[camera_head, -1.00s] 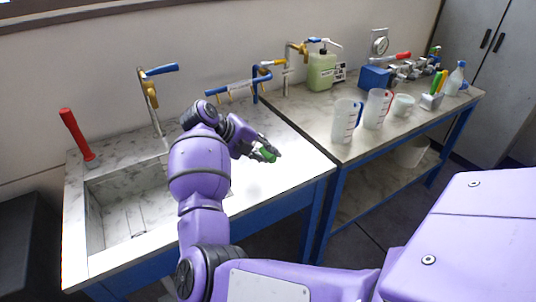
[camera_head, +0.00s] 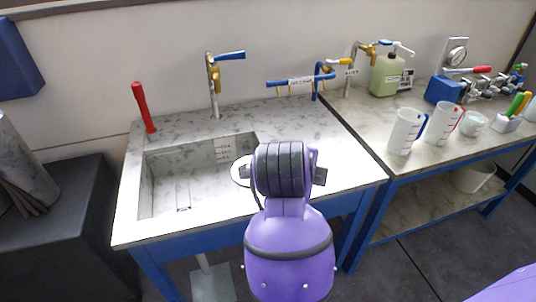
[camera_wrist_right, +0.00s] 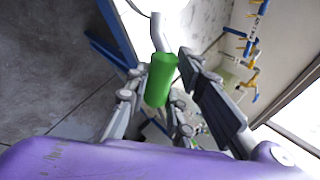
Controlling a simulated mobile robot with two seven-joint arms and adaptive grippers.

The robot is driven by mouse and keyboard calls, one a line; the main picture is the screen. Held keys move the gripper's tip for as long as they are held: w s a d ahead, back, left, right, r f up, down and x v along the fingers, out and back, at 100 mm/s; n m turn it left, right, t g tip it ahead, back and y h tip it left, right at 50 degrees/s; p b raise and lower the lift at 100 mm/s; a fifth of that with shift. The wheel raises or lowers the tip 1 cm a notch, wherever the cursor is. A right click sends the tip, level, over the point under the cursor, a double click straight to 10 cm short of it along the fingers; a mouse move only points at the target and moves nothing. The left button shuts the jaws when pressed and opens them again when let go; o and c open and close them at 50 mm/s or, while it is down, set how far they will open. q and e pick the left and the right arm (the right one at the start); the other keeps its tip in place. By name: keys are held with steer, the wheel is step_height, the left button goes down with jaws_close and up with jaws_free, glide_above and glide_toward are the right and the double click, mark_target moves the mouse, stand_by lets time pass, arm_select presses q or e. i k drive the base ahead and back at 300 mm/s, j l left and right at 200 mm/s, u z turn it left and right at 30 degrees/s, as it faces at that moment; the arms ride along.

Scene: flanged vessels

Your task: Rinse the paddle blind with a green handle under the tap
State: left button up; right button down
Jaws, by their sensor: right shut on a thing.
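The green handle (camera_wrist_right: 160,80) of the paddle blind is between the fingers of my right gripper (camera_wrist_right: 165,88), which is shut on it. A pale shank (camera_wrist_right: 157,32) runs from the handle to the top edge of the right wrist view. In the head view my right wrist hides the handle and fingertips. A pale round plate (camera_head: 241,171), apparently the blind's disc, shows just left of the wrist, over the sink's right side. The tap (camera_head: 213,88), brass with a blue lever, stands behind the sink basin (camera_head: 165,185). I see no water running. My left gripper is out of view.
A red-handled tool (camera_head: 144,108) stands left of the tap. The right bench holds a green soap bottle (camera_head: 388,75), measuring jugs (camera_head: 405,132) and a blue box (camera_head: 444,90).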

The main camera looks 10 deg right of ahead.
mark_target(240, 55)
steer(key=l, duration=0.35)
steer(key=i+l, duration=0.15)
steer(key=l, duration=0.25)
steer(key=l+u, duration=0.3)
steer(key=l, duration=0.4)
steer(key=u, duration=1)
